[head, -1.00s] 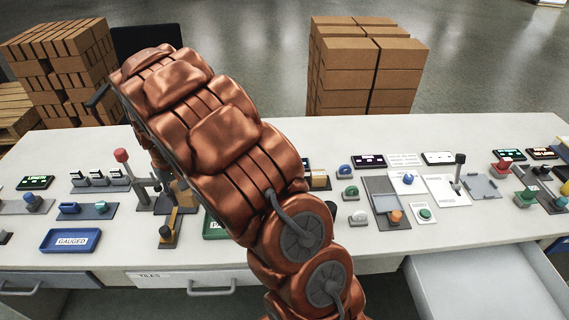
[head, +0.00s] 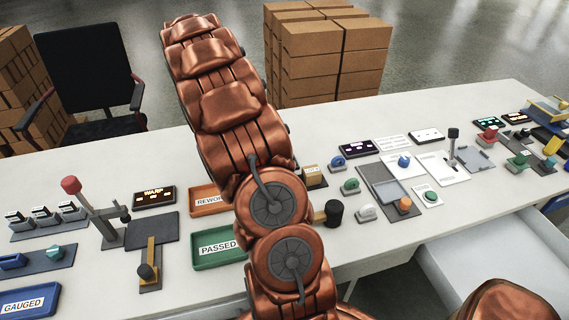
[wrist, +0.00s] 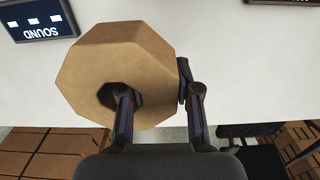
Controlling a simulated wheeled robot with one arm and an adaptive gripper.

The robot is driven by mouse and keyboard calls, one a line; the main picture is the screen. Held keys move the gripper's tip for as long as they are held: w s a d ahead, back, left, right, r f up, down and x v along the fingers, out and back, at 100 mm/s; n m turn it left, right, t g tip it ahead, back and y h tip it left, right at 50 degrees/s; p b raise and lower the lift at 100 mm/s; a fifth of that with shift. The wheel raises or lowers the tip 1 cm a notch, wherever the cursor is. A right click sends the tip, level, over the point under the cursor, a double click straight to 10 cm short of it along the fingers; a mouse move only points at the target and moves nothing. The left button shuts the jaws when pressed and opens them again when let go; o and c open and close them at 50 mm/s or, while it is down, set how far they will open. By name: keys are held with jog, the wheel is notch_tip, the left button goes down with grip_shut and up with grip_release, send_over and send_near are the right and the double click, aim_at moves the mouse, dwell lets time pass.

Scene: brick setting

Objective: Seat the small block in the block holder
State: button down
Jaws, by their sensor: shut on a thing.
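In the wrist view a tan octagonal block with a round hole (wrist: 125,55) is between the fingers of my gripper (wrist: 158,84). The left finger is at the hole and the right finger is on the outer side, so the gripper is shut on its wall. The white bench shows below the block. In the head view my arm hides the gripper and the block. I cannot tell which fixture is the block holder; a tan piece on a dark base (head: 314,176) and a bare dark plate (head: 155,231) stand on the bench.
A red-knobbed lever stand (head: 72,186) and a WARP display (head: 153,197) stand at left. REWORK (head: 207,202) and PASSED (head: 216,245) trays lie beside my arm. A SOUND display (wrist: 42,20) shows in the wrist view. An open drawer (head: 490,265) juts out at front right.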

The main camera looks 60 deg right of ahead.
jog(key=shift+w+a+f, duration=0.1)
jog(key=shift+a+f, duration=0.1)
jog(key=shift+f, duration=0.3)
notch_tip(320, 180, down, 9)
jog(key=shift+p, duration=0.8)
jog(key=shift+f, duration=0.1)
jog(key=c, duration=0.8)
grip_release()
notch_tip(320, 180, up, 11)
jog(key=shift+w+b, duration=0.1)
jog(key=shift+b, duration=0.6)
jog(key=shift+a+r, duration=0.1)
jog(key=shift+r, duration=0.55)
